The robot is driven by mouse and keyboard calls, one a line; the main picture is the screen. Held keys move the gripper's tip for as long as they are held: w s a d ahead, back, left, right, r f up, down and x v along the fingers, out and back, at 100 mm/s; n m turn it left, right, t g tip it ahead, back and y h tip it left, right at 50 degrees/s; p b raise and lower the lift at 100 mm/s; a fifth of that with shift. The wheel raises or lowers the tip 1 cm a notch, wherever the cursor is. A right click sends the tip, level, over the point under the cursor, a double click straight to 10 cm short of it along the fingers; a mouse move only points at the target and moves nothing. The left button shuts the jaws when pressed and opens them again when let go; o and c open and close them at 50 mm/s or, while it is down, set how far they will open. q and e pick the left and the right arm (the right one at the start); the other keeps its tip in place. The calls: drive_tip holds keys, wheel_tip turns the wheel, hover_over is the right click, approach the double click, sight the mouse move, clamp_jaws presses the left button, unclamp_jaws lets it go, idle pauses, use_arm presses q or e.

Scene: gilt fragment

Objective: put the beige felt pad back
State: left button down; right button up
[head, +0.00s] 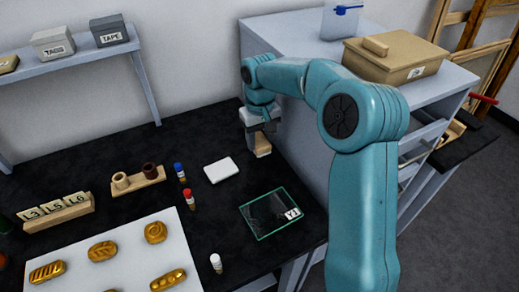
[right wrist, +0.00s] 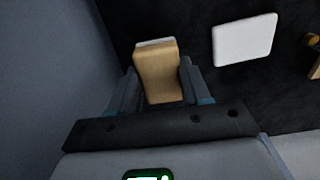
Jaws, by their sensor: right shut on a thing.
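My right gripper (head: 260,126) is shut on the beige felt pad (head: 262,147), a tan wood-coloured block with a pale layer at its lower end. It hangs close to the grey cabinet's side, at the back right of the black table. In the right wrist view the pad (right wrist: 158,75) sits between the two fingers of the gripper (right wrist: 158,88), its pale end pointing away from me. I cannot tell whether its lower end touches the table. My left gripper is not in view.
A white flat square (head: 221,170) lies left of the pad. A green-edged glass tray (head: 246,228) is nearer. A wooden holder (head: 138,181), small bottles (head: 190,199) and a white board (head: 125,270) with gilt pieces lie left. The grey cabinet (head: 300,130) blocks the right.

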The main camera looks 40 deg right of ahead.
sight(260, 140)
wheel_tip(260, 140, down, 4)
drive_tip(key=shift+d+f, duration=0.1)
drive_tip(key=o, duration=0.9)
drive_tip(key=shift+w+r, duration=0.1)
drive_tip(key=shift+r, duration=0.15)
wheel_tip(260, 140, up, 12)
drive_tip(key=shift+f+p, duration=0.1)
drive_tip(key=shift+p, duration=0.45)
